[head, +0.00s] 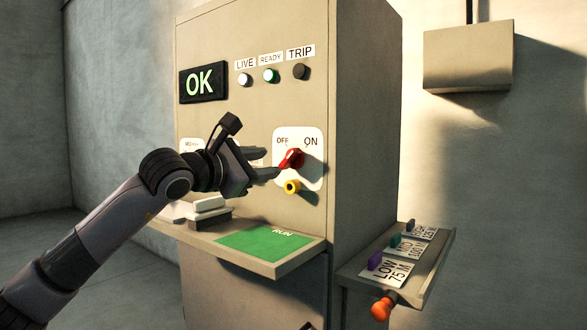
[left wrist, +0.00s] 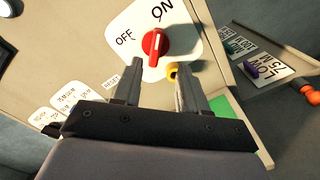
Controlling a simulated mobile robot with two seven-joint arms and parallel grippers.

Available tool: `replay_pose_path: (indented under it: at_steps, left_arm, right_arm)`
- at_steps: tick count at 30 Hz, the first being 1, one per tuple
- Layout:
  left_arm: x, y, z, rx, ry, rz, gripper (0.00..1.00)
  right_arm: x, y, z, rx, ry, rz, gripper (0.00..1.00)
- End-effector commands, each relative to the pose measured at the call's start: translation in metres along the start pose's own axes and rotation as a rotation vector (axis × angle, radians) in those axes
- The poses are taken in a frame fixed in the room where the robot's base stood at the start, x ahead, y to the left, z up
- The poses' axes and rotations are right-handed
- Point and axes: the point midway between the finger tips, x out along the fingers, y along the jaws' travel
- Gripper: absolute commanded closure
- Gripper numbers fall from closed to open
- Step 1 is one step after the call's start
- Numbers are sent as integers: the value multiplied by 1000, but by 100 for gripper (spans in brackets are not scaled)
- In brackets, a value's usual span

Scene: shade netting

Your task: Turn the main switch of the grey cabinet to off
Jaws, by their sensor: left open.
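The grey cabinet (head: 365,110) stands in the middle of the head view. Its main switch is a red rotary knob (head: 291,159) on a white plate marked OFF at left and ON at right. The knob's handle points towards ON; it also shows in the left wrist view (left wrist: 155,43). My left gripper (head: 269,163) is open and empty just in front of the knob. In the left wrist view its two fingertips (left wrist: 160,73) lie below the knob, one on each side, apart from it. My right gripper is not in view.
A yellow ring-shaped part (head: 292,187) sits just below the knob. A shelf with a green RUN area (head: 264,243) juts out beneath. A side tray (head: 428,262) holds coloured tabs by labels. The display (head: 203,82) reads OK, and the READY lamp (head: 270,76) glows green.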

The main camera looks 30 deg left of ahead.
Motion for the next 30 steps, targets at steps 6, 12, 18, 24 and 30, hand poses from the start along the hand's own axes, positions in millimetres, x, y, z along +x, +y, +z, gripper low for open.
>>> replay_pose_path:
  at_steps: [6,12,18,24,30]
  left_arm:
    - [14,7,1,11,7,16,57]
    - [43,7,2,10,5,14,57]
    - [63,7,1,10,5,14,57]
    - [70,5,0,11,5,13,57]
    - [70,5,0,11,5,13,57]
  right_arm:
    - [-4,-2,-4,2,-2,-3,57]
    - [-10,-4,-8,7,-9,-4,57]
    - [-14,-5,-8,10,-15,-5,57]
    - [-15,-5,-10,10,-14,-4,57]
    - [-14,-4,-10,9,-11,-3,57]
